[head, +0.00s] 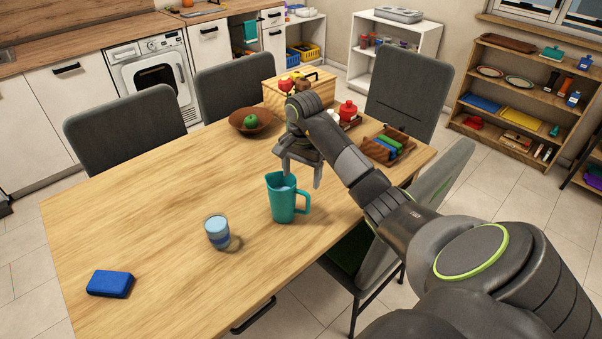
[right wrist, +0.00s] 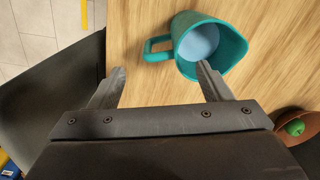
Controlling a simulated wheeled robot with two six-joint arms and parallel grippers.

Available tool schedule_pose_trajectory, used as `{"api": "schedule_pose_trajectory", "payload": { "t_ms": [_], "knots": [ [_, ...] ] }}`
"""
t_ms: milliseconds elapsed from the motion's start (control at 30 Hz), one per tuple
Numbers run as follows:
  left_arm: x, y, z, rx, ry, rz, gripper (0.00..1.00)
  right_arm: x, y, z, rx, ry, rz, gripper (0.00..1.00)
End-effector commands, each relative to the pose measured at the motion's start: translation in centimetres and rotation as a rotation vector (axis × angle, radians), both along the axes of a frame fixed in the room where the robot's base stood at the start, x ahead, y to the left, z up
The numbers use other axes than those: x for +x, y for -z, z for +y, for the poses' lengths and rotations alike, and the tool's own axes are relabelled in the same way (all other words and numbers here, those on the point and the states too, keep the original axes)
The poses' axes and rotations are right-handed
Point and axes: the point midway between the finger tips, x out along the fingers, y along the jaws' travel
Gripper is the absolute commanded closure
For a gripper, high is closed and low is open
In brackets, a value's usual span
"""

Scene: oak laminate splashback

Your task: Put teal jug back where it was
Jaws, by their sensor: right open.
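The teal jug (head: 282,203) stands upright on the wooden table, its handle on the right in the head view. In the right wrist view the jug (right wrist: 236,62) shows from above with something pale blue inside and its handle to the left. My right gripper (head: 301,180) is open above and just behind the jug. In the right wrist view its fingers (right wrist: 162,85) are apart, with one fingertip overlapping the jug's rim and the handle lying between the fingers' lines. Nothing is held. I cannot tell whether the finger touches the jug. My left gripper is not in view.
A glass of blue liquid (head: 217,232) stands left of the jug. A blue sponge-like block (head: 110,284) lies at the front left. A brown bowl (head: 250,122) with a green fruit, a wooden box (head: 290,92) and a tray (head: 381,152) stand farther back. Chairs surround the table.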

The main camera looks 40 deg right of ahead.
Motion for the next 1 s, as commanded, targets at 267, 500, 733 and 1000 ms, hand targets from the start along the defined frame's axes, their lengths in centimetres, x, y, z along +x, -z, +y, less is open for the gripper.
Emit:
{"api": "schedule_pose_trajectory", "payload": {
  "t_ms": [267, 500, 733, 1000],
  "knots": [
    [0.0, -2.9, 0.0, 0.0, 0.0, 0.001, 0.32, -0.1, -2.9, 0.0, 0.0, 0.0, 0.0, 0.28],
    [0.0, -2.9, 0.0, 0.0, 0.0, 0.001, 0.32, -0.1, -2.9, -0.1, 0.0, 0.0, 0.0, 0.28],
    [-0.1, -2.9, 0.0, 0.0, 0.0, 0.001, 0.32, -0.1, -2.9, -0.1, 0.0, 0.0, 0.0, 0.28],
    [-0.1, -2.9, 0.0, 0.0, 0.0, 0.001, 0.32, 0.2, -2.5, 0.6, 0.025, 0.002, -0.026, 0.28]
  ]
}}
